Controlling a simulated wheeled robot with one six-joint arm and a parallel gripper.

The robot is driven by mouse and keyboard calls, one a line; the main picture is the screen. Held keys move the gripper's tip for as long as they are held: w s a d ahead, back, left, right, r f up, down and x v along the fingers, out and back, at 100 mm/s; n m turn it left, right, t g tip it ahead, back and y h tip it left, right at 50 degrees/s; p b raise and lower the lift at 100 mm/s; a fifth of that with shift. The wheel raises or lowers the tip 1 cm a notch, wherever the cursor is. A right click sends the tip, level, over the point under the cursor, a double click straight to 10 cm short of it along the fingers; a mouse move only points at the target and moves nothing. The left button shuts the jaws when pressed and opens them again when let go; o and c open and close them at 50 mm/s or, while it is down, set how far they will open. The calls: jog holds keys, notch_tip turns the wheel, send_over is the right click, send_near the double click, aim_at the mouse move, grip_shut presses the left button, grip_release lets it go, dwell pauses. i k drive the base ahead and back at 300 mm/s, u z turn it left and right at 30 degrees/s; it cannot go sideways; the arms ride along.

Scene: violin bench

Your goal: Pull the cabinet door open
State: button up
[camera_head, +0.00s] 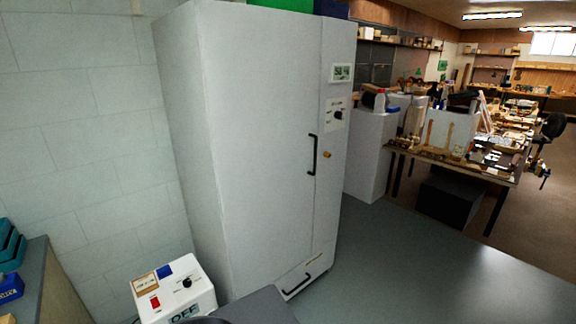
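A tall white cabinet (255,150) stands against the tiled wall, left of the middle of the head view. Its door (268,200) is shut, as far as I can see. A black vertical bar handle (312,154) sits near the door's right edge. A second black handle (296,287) is on a low panel at the cabinet's base. My gripper is not in view.
A white box with a red switch and black knob (173,291) stands in front of the cabinet, low left. Grey floor (430,270) is open to the right. A cluttered workbench (455,163) and a white pedestal (368,160) stand beyond. Blue bins (10,250) are at far left.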

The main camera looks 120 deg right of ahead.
aim_at(261, 65)
jog(key=z, duration=3.35)
jog(key=k, duration=0.2)
jog(key=z, duration=1.1)
jog(key=i, duration=1.95)
jog(key=u, duration=0.35)
